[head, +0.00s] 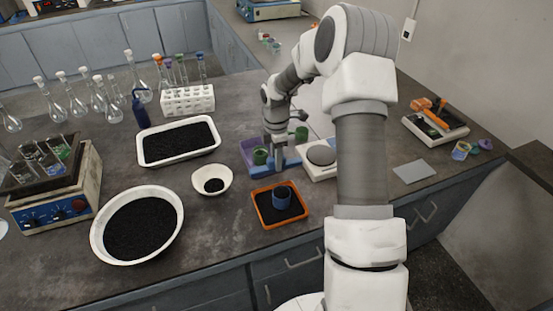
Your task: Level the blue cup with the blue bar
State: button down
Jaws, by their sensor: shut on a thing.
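The blue cup (282,197) stands upright on dark granules in a small orange tray (264,222) near the front edge of the bench. What fills the cup is too small to tell. My gripper (279,160) is behind the orange tray, beyond the cup and apart from it. It is shut on a blue piece (292,161) that looks like the blue bar; the fingers hide part of it.
A white scale (321,157) is close on the right. A small white bowl (225,177) and a large bowl of granules (177,217) stand left of the orange tray.

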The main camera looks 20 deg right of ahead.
notch_tip(320, 180, down, 6)
jog(key=b, duration=0.4)
jog(key=shift+r, duration=0.1)
jog(key=shift+s, duration=4.9)
notch_tip(320, 180, up, 6)
jog(key=p, duration=0.5)
jog(key=shift+a+r+p, duration=0.15)
jog(key=shift+r+p, duration=0.1)
jog(key=shift+p, duration=0.15)
